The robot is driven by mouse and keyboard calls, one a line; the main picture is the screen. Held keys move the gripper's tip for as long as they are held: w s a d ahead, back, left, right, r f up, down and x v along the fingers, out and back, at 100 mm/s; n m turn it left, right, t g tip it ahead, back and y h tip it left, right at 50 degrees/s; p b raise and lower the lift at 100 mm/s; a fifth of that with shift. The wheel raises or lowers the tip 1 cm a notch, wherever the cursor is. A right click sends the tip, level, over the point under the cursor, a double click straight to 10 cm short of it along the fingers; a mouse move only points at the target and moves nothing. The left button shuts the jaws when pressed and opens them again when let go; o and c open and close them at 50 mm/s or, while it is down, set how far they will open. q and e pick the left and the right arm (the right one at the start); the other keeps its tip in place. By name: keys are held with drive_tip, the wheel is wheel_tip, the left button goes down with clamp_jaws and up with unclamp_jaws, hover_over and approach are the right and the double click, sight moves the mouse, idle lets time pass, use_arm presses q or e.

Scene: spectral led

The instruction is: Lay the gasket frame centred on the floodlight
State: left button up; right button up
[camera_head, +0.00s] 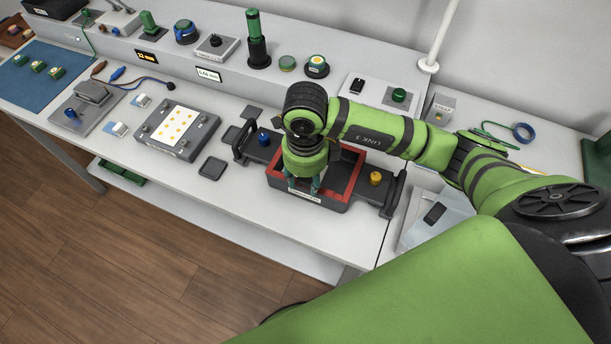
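A red rectangular frame (348,188), which I take for the gasket frame, shows on a dark box-like unit (332,205) with a white label on its front. I cannot tell for sure whether this unit or the grey panel with yellow squares (177,124) is the floodlight. My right gripper (303,186) points down over the left front part of the red frame. Its teal fingertips stand apart with a light gap between them, and I see nothing held. The wrist and arm hide the frame's back and left parts. My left gripper is out of view.
Black handles (393,194) flank the dark unit, with a blue knob (264,138) and a yellow knob (376,178). A small dark pad (212,168) lies to the left. A green post (257,42) and several small devices stand on the raised back shelf. The front-left bench strip is clear.

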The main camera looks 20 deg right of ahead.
drive_tip(key=shift+r, duration=0.1)
wheel_tip(320, 180, up, 12)
idle(0.7)
drive_tip(key=shift+s, duration=0.1)
